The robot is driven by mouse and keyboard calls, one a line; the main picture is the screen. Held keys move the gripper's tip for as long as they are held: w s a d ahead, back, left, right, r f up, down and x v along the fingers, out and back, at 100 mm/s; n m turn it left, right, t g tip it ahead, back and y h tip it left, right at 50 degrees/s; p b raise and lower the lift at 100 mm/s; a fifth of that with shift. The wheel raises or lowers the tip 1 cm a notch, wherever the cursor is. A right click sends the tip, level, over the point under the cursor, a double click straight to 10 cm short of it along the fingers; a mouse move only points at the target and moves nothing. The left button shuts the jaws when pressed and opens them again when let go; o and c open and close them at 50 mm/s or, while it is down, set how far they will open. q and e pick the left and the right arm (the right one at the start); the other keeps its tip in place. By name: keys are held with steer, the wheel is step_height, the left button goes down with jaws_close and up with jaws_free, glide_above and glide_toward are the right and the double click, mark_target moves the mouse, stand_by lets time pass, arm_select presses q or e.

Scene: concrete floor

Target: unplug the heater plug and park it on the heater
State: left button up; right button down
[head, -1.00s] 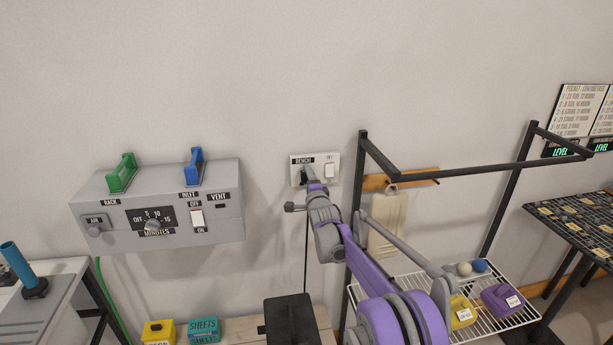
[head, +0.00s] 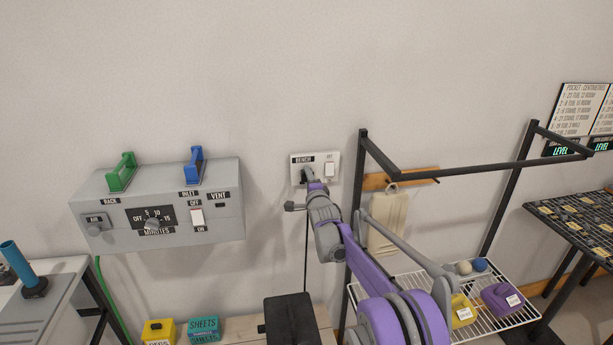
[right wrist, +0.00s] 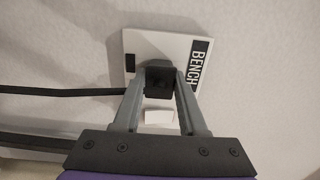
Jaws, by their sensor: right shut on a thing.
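The black plug (right wrist: 158,80) sits at the white wall socket marked BENCH (right wrist: 135,45), with its dark cord (right wrist: 60,92) running off to the left in the right wrist view. My right gripper (right wrist: 160,92) is shut on the plug, one finger on each side. In the head view, my right gripper (head: 309,180) reaches up to the socket (head: 333,160) and mostly hides the plug. The cord (head: 306,255) hangs down the wall towards a black box (head: 290,320), which may be the heater. My left gripper is not in view.
A white switch (head: 329,170) is on the socket's right. A grey control box (head: 100,215) hangs at the left. A black rack frame (head: 363,200) with a wire shelf (head: 478,312) stands close right of my arm. Yellow (head: 159,331) and teal (head: 204,330) boxes sit below.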

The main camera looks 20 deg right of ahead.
steer(key=shift+v, duration=0.75)
steer(key=shift+b+v, duration=0.55)
steer(key=shift+v, duration=0.6)
